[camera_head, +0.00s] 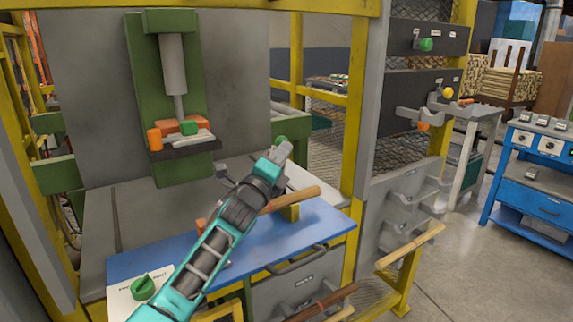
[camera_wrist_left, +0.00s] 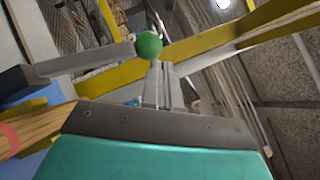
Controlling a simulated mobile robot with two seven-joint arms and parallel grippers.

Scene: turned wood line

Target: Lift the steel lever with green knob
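In the left wrist view a steel lever (camera_wrist_left: 85,60) reaches in from the left and ends in a round green knob (camera_wrist_left: 148,44). The knob appears just beyond my left gripper's fingertips (camera_wrist_left: 160,66), which lie close together with nothing visible between them. I cannot tell whether they touch the knob. In the head view my left gripper (camera_head: 284,151) is above the blue bench, with a green knob (camera_head: 281,140) partly hidden behind its tip. The lever's bar is mostly hidden there. Another green knob (camera_head: 425,44) sits on the grey panel at right. My right gripper is not in view.
A wooden piece (camera_head: 292,200) lies under my left arm on the blue bench (camera_head: 325,222). A green press (camera_head: 165,90) stands behind it. A yellow knob (camera_head: 447,93) and grey brackets are on the right panel. Yellow frame posts (camera_head: 356,100) stand close by.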

